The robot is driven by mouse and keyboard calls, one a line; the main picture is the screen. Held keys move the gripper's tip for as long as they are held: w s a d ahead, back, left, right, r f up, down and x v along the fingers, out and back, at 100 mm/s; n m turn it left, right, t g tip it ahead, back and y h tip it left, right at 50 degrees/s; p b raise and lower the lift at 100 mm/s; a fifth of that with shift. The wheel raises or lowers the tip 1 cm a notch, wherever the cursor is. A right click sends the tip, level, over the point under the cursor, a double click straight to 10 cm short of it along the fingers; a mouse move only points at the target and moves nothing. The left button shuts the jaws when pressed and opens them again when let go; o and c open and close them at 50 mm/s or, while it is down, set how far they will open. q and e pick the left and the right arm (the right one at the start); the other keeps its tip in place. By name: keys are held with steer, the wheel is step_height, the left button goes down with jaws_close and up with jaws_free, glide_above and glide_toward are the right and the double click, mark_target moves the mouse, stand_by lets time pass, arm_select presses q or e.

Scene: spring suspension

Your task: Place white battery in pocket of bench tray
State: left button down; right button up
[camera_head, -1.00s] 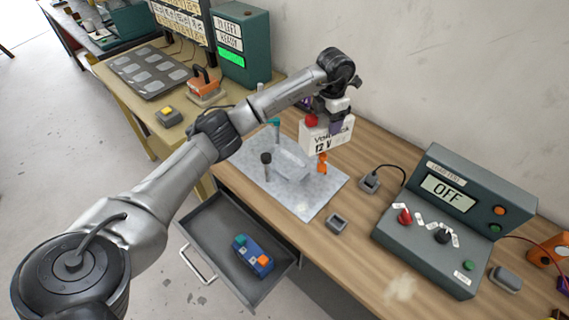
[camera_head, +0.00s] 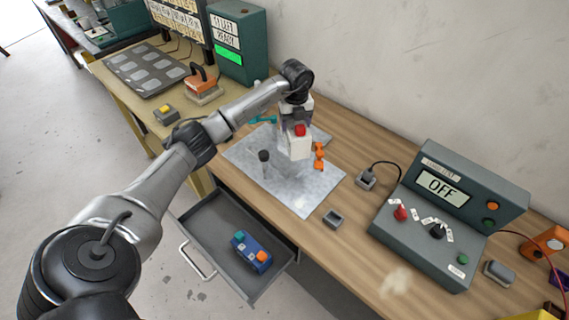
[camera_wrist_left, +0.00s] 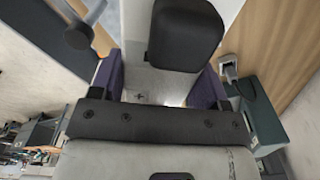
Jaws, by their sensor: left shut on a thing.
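My left gripper (camera_head: 296,113) is shut on the white battery (camera_head: 299,149) and holds it over the grey metal sheet on the wooden bench. The battery has a red terminal on top. In the left wrist view its pale top (camera_wrist_left: 150,88) with a plus mark shows between the purple fingers (camera_wrist_left: 157,85), with a black block (camera_wrist_left: 185,36) on it. A dark tray (camera_head: 147,72) with several pale pockets lies on the yellow bench at the upper left; I cannot tell if it is the bench tray. My right gripper is not in view.
The metal sheet (camera_head: 305,196) bears a dark-knobbed post (camera_head: 264,157) and an orange clamp (camera_head: 319,156) close to the battery. A load tester (camera_head: 440,215) stands at the right. An open drawer (camera_head: 205,226) holds a blue battery (camera_head: 252,252). Bare wood lies before the tester.

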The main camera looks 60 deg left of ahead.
arm_select(q)
steer(key=shift+s+a+f+n, duration=0.5)
steer(key=shift+f+n, duration=0.65)
steer(key=shift+f, duration=0.75)
steer(key=shift+s+a+f+n, duration=0.45)
steer(key=shift+f+n, duration=0.75)
steer(key=shift+f, duration=0.65)
steer(key=shift+s+a+f+n, duration=0.5)
steer(key=shift+f+n, duration=0.65)
steer(key=shift+f, duration=0.75)
steer(key=shift+w, duration=0.1)
steer(key=c, duration=0.6)
jaws_free()
steer(key=shift+f, duration=0.35)
steer(key=o, duration=0.3)
steer(key=shift+r, duration=0.1)
steer(key=shift+o, duration=0.9)
